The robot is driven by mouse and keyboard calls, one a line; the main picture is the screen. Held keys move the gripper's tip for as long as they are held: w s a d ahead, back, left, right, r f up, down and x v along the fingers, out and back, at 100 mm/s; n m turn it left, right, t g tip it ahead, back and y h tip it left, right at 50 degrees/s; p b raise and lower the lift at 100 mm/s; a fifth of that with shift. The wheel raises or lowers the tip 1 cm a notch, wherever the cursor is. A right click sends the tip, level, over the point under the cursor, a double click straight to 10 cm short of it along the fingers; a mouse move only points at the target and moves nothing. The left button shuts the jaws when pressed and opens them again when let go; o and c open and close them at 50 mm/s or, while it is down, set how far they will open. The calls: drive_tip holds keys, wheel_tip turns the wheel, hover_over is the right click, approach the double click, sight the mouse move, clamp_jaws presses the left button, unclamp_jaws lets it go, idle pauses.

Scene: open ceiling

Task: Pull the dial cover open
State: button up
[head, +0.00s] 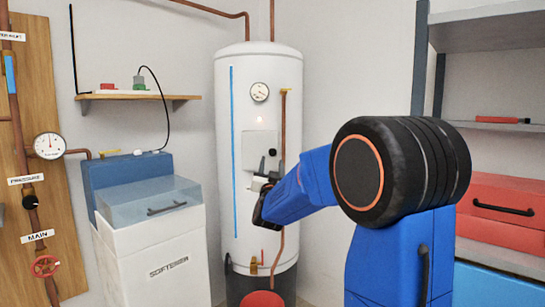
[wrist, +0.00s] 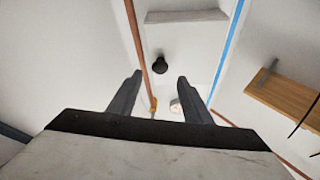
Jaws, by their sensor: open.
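The dial cover is a pale square panel (head: 256,146) on the front of the white tank, below a round gauge. It looks shut, flat against the tank. The panel also shows at the top of the wrist view (wrist: 187,17), which is upside down relative to the head view. A black knob (wrist: 160,65) stands out in the wrist view. My gripper (head: 266,163) is in front of the panel in the head view, hiding part of it. In the wrist view my gripper (wrist: 160,76) is open and empty, with the knob lined up between its fingertips; contact cannot be told.
The white tank (head: 228,200) has a gauge (head: 260,91), a blue strip (head: 233,150) and a copper pipe (head: 283,130) close to the panel. A softener box (head: 160,265) with a clear lid stands left. A shelf unit (head: 495,40) stands right.

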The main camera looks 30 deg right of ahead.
sight(273, 153)
drive_tip(key=x, duration=0.6)
drive_tip(key=shift+w+d+r, duration=0.15)
drive_tip(key=shift+w+d, duration=0.05)
drive_tip(key=shift+w, duration=0.05)
clamp_jaws()
